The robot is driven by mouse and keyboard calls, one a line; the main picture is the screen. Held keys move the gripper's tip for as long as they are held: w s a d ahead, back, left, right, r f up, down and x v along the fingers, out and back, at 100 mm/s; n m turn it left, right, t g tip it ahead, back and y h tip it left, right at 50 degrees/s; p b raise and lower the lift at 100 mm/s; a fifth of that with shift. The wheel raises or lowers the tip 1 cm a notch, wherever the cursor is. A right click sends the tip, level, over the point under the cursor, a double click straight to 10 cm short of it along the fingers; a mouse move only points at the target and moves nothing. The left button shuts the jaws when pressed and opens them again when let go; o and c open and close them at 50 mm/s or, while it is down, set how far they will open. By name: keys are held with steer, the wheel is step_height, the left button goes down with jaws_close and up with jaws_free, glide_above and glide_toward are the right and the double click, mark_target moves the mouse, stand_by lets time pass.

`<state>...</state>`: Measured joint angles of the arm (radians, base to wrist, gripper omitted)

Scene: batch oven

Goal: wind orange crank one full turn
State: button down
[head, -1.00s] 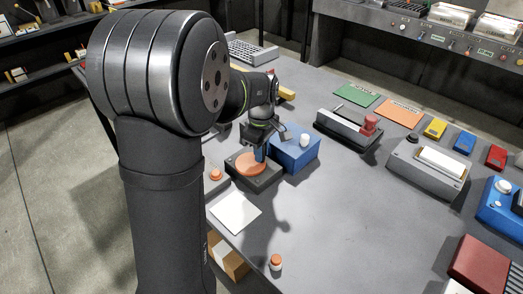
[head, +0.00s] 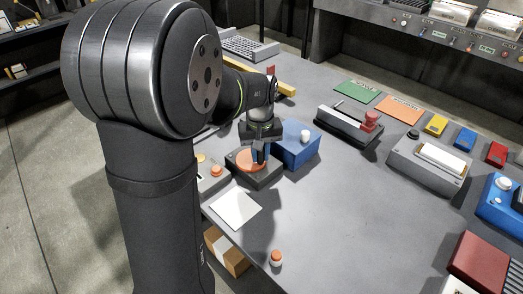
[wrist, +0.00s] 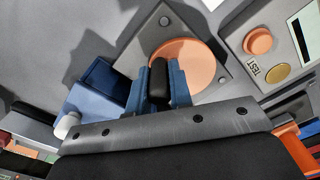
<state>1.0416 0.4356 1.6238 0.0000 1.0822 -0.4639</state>
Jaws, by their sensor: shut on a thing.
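The orange crank is a round orange disc (head: 243,161) on a dark square base (head: 262,180) near the table's left edge. In the wrist view the disc (wrist: 192,62) lies just beyond my fingers, partly covered by them. A dark upright handle (wrist: 159,75) stands at the disc's edge. My gripper (head: 262,153) points down over the disc. Its blue fingers (wrist: 158,95) are shut on the dark handle, one on each side. The handle's lower end is hidden.
A blue box (head: 298,153) with a white knob stands close behind the base. A grey box with an orange button (wrist: 258,41) and a brass disc is on its other side. A white sheet (head: 236,209) lies in front. The table's middle is clear.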

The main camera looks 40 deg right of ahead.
steer(key=m, duration=0.2)
steer(key=a+m, duration=0.1)
steer(key=m, duration=0.1)
steer(key=shift+a+m, duration=0.2)
steer(key=shift+m, duration=0.1)
steer(key=shift+w+a+m, duration=0.1)
steer(key=shift+a+m, duration=0.15)
steer(key=shift+m, duration=0.7)
steer(key=shift+w+a+m, duration=0.1)
steer(key=shift+a+m, duration=0.15)
steer(key=shift+m, duration=0.7)
steer(key=c, duration=1.3)
jaws_free()
steer(key=shift+r, duration=0.1)
step_height(320, 180, up, 17)
steer(key=shift+r, duration=0.15)
